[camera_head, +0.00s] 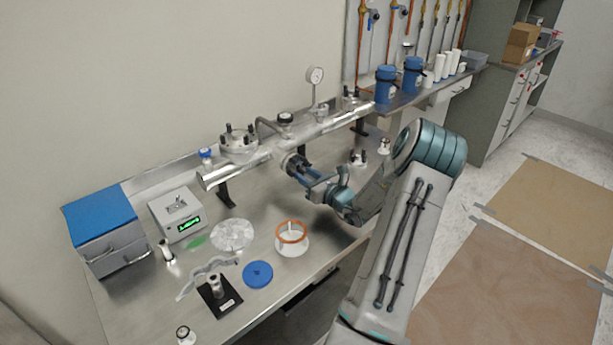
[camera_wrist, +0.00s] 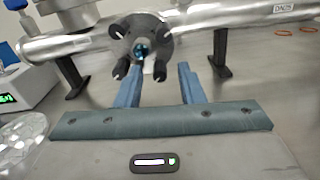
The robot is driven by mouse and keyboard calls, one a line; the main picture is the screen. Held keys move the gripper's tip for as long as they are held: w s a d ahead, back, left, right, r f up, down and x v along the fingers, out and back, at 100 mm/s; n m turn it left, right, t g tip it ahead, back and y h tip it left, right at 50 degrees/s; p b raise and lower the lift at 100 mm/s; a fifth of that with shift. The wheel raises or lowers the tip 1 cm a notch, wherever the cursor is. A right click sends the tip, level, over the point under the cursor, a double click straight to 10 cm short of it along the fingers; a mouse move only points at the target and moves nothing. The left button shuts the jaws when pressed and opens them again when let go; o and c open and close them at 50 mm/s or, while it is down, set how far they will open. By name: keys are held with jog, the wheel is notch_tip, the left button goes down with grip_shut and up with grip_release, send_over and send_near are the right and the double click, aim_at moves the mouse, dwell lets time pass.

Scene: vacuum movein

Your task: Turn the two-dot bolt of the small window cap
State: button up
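The small window cap (camera_wrist: 150,29) is a dark round flange on the front of the steel pipe, with a bluish window in its middle and several black bolts around its rim. In the head view the cap (camera_head: 290,162) is partly behind my fingers. My gripper (camera_wrist: 161,68) is open, its two blue fingers pointing at the cap's lower edge. In the wrist view the lower-right bolt (camera_wrist: 160,71) appears between the fingertips; I cannot tell whether either touches it. Dot marks on the bolts are too small to read. My gripper (camera_head: 300,178) also shows in the head view.
The steel pipe (camera_head: 325,131) runs across the bench on dark supports. A pressure gauge (camera_head: 315,76) stands above it. A white ring-topped container (camera_head: 292,246), blue disc (camera_head: 258,274) and foil-like round sheet (camera_head: 231,235) lie in front. A grey display box (camera_head: 178,214) stands left.

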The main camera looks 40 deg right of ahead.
jog(key=s, duration=0.4)
jog(key=s+b, duration=0.1)
jog(key=s, duration=0.4)
jog(key=s+d, duration=0.1)
jog(key=s, duration=0.3)
jog(key=shift+s, duration=0.4)
